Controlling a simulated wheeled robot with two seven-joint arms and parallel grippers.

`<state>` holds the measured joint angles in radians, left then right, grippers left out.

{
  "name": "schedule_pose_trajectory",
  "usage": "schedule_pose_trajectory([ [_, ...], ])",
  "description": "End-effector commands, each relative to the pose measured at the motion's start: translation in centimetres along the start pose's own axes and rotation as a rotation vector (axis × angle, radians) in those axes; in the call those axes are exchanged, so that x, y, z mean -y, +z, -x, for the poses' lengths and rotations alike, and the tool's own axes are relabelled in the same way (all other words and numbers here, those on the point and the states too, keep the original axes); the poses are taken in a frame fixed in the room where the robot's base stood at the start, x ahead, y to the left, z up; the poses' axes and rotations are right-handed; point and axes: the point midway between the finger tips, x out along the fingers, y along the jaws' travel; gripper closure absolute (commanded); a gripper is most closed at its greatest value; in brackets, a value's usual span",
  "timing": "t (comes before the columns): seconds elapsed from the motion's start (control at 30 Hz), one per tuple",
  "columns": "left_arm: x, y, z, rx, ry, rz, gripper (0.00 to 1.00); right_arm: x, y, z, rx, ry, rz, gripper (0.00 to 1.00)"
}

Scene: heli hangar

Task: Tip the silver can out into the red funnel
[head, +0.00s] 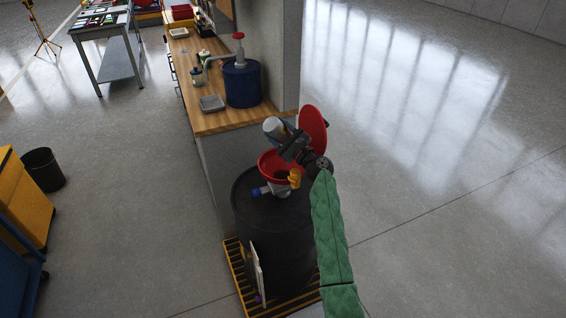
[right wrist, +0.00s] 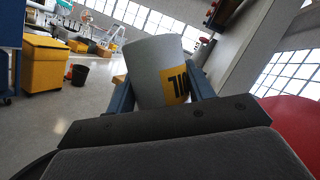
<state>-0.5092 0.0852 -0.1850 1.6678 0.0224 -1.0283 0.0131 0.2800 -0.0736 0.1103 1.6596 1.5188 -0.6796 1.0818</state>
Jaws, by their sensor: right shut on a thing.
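The silver can (head: 272,125) is held above the red funnel in the head view, and it leans over. In the right wrist view the can (right wrist: 152,62) is grey with a yellow and black label. My right gripper (head: 283,133) is shut on it, with blue fingers (right wrist: 162,88) on either side. The can's mouth and contents are hidden. The red funnel (head: 266,161) sits on top of a black drum (head: 262,230), with its round red lid (head: 314,128) standing open behind the gripper. My left gripper is not in view.
The drum stands on a black and yellow striped pallet (head: 236,262). A wooden bench (head: 210,123) behind it carries a blue drum (head: 241,84) with a pump and a grey tray (head: 211,103). A yellow cabinet (head: 22,205) and black bin (head: 43,169) stand left. The floor at right is clear.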

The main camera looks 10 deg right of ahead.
Motion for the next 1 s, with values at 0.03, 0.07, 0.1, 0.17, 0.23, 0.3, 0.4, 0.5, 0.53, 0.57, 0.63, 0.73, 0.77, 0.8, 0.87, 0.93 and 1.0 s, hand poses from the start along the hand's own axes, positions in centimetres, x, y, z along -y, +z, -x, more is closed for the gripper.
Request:
schedule_pose_trajectory([
  [0.03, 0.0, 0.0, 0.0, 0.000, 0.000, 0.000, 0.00, 0.0, 0.0, 0.0, 0.000, 0.000, 0.001, 0.74],
  [0.07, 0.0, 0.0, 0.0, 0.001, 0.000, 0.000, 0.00, 0.0, 0.0, 0.0, 0.000, 0.000, 0.001, 0.74],
  [0.1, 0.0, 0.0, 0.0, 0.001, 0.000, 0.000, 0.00, 0.0, 0.0, 0.0, 0.000, 0.000, 0.001, 0.74],
  [0.17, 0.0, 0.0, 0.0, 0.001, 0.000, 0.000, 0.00, 0.0, 0.0, 0.0, 0.000, 0.000, 0.001, 0.74],
  [0.23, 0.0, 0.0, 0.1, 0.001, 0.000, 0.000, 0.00, 0.0, 0.0, 0.0, 0.000, 0.000, 0.001, 0.74],
  [0.3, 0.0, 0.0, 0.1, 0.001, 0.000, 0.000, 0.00, 0.0, 0.0, 0.0, 0.000, 0.001, 0.001, 0.74],
  [0.4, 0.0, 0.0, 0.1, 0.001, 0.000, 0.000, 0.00, 0.0, 0.0, 0.0, 0.000, 0.000, 0.001, 0.74],
  [0.5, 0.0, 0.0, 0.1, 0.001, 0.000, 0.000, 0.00, 0.0, 0.0, 0.0, 0.000, 0.000, 0.001, 0.74],
  [0.53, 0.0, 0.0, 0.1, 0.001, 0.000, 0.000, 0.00, 0.0, 0.0, 0.0, 0.000, 0.000, 0.001, 0.74],
  [0.57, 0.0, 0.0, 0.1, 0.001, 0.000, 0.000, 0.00, 0.0, 0.0, 0.0, 0.000, 0.000, 0.001, 0.74],
  [0.63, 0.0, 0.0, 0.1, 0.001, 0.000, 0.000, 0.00, 0.0, 0.0, 0.0, 0.000, 0.000, 0.001, 0.74],
  [0.73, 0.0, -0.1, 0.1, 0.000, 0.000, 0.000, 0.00, -0.1, 0.1, 0.0, 0.000, 0.005, 0.011, 0.74],
  [0.77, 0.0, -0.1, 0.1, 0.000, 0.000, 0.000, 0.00, -0.2, 0.1, 0.0, 0.000, 0.012, 0.028, 0.74],
  [0.8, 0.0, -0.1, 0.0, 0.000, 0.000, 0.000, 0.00, -0.5, 0.1, -0.1, 0.000, 0.027, 0.061, 0.74],
  [0.87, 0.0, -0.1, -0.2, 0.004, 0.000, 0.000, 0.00, -0.9, 0.1, 0.0, 0.000, 0.049, 0.115, 0.74],
  [0.93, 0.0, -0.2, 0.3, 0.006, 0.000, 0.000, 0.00, -1.3, 0.2, -0.1, 0.000, 0.071, 0.172, 0.74],
  [1.0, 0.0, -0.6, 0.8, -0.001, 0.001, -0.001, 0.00, -1.8, 0.3, -0.1, 0.000, 0.095, 0.225, 0.74],
])
